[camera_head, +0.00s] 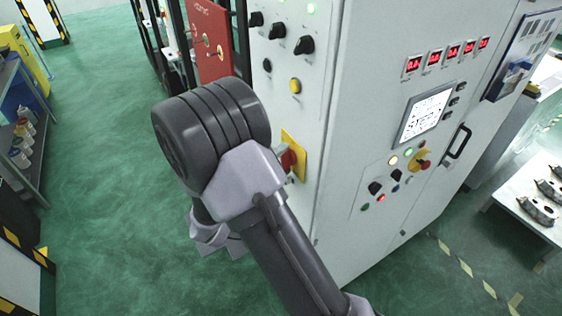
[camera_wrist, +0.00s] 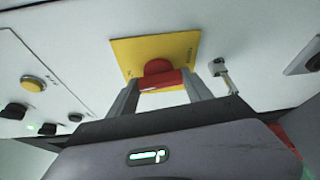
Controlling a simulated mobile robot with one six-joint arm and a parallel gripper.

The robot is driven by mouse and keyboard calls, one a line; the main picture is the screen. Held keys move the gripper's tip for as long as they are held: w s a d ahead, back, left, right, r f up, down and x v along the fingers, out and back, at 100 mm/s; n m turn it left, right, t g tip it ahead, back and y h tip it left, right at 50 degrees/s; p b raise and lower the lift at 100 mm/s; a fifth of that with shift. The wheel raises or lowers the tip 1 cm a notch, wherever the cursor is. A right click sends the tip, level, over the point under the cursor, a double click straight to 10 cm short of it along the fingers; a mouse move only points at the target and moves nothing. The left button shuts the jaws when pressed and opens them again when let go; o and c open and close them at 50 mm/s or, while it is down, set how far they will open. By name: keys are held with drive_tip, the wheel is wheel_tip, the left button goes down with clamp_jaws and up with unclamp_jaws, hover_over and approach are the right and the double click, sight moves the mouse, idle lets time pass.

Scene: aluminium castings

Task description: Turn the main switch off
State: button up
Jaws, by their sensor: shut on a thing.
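The main switch is a red rotary handle (camera_wrist: 160,76) on a yellow square plate (camera_wrist: 185,48), fixed to the side of a light grey cabinet. In the wrist view, my gripper (camera_wrist: 161,86) has one finger on each side of the red handle and is shut on it. In the head view, the red handle (camera_head: 289,158) and yellow plate (camera_head: 299,145) show just right of my wrist. My arm hides part of them and my fingers there. The handle's bar lies roughly crosswise between the fingers in the wrist view.
A small metal latch (camera_wrist: 222,72) sits close right of the plate. Black knobs (camera_head: 304,45) and a yellow button (camera_head: 295,86) are above on the same face. The cabinet front carries a screen (camera_head: 426,114) and a red emergency stop (camera_head: 424,164). Green floor (camera_head: 110,130) is clear at left.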

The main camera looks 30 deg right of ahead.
drive_tip(key=n, duration=0.1)
drive_tip(key=n+g+y+p, duration=0.1)
drive_tip(key=n, duration=0.1)
drive_tip(key=n+p, duration=0.1)
drive_tip(key=shift+w+r, duration=0.1)
drive_tip(key=shift+r, duration=0.15)
drive_tip(key=n+g+y+p, duration=0.1)
drive_tip(key=n+g+p, duration=0.1)
drive_tip(key=n+p, duration=0.1)
drive_tip(key=shift+n+g, duration=0.3)
drive_tip(key=shift+n, duration=0.1)
idle(0.4)
drive_tip(key=o, duration=1.4)
drive_tip(key=shift+c, duration=0.2)
drive_tip(key=v, duration=1.7)
drive_tip(key=shift+a+b, duration=0.25)
drive_tip(key=shift+b, duration=0.15)
